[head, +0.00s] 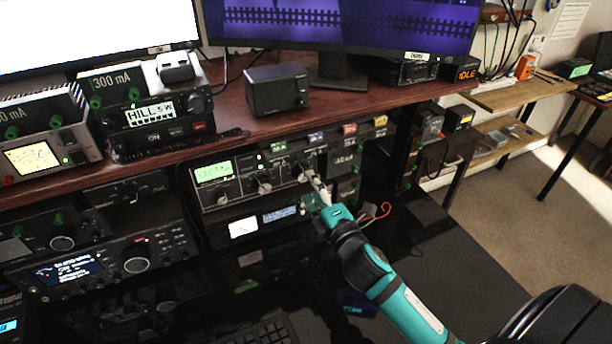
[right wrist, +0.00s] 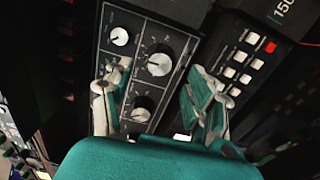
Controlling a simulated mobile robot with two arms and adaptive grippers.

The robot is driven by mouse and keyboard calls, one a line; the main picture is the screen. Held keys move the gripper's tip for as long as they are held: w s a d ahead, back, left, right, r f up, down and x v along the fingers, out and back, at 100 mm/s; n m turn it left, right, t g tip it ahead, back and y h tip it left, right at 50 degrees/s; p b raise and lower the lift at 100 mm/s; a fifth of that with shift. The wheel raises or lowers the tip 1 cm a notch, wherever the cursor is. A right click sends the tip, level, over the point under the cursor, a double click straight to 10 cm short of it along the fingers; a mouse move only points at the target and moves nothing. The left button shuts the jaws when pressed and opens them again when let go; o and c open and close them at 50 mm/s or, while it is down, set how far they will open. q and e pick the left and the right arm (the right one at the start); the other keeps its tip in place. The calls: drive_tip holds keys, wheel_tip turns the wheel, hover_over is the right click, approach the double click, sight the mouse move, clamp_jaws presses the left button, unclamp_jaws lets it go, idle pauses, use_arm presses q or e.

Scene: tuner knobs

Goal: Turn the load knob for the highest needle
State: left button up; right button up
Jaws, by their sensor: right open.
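The tuner (head: 241,192) is a black unit under the desk shelf, with a green-lit display (head: 213,171) and a row of pale-marked knobs. My right gripper (head: 316,190) is open at the right end of its panel, near the rightmost knob. In the right wrist view, the open fingers of that gripper (right wrist: 157,72) straddle the panel area with a large knob (right wrist: 159,63) and a lower knob (right wrist: 142,109). A small white knob (right wrist: 119,36) is beyond the left finger. I cannot read which knob is labelled load. The needle is too small to read. My left gripper is not in view.
A unit with a white meter (head: 243,227) and a blue display sits below the tuner. Button modules (head: 346,160) stand close to the right. The wooden shelf (head: 225,128) overhangs above, bearing a black speaker box (head: 277,89). The black lower desk (head: 440,255) is clear at right.

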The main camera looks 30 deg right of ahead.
sight(304, 177)
drive_tip(key=w, duration=0.4)
drive_tip(key=shift+d, duration=0.1)
drive_tip(key=c, duration=1.1)
drive_tip(key=shift+c, duration=0.2)
drive_tip(key=shift+m, duration=0.3)
drive_tip(key=shift+m+p, duration=0.7)
drive_tip(key=shift+m, duration=0.5)
drive_tip(key=shift+m+p, duration=0.55)
drive_tip(key=shift+m, duration=0.85)
drive_tip(key=shift+f, duration=0.1)
